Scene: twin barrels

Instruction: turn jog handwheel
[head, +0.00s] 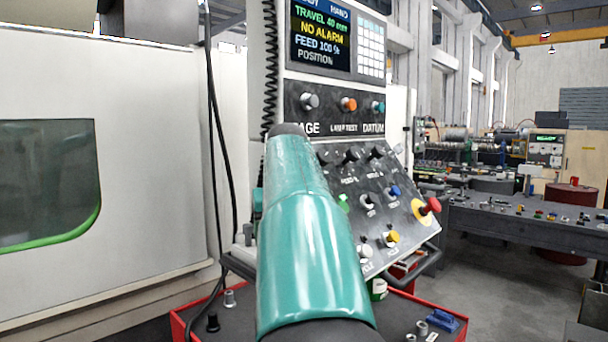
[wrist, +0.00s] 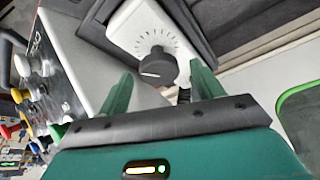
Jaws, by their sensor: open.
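The jog handwheel (wrist: 158,68) shows in the wrist view as a dark round knob on a white plate (wrist: 128,30) with dial marks around it. My gripper (wrist: 162,72) is open. Its two green fingers stand on either side of the handwheel in the picture, with gaps between them and the knob. I cannot tell how far the fingertips are from it in depth. In the head view, my teal arm reaches toward the control panel (head: 362,200). The handwheel and my gripper do not show there.
The panel carries a red stop button (head: 431,206), several coloured buttons and a lit screen (head: 320,37). A black coiled cable (head: 271,65) hangs beside it. A red-edged cart top (head: 240,318) lies below.

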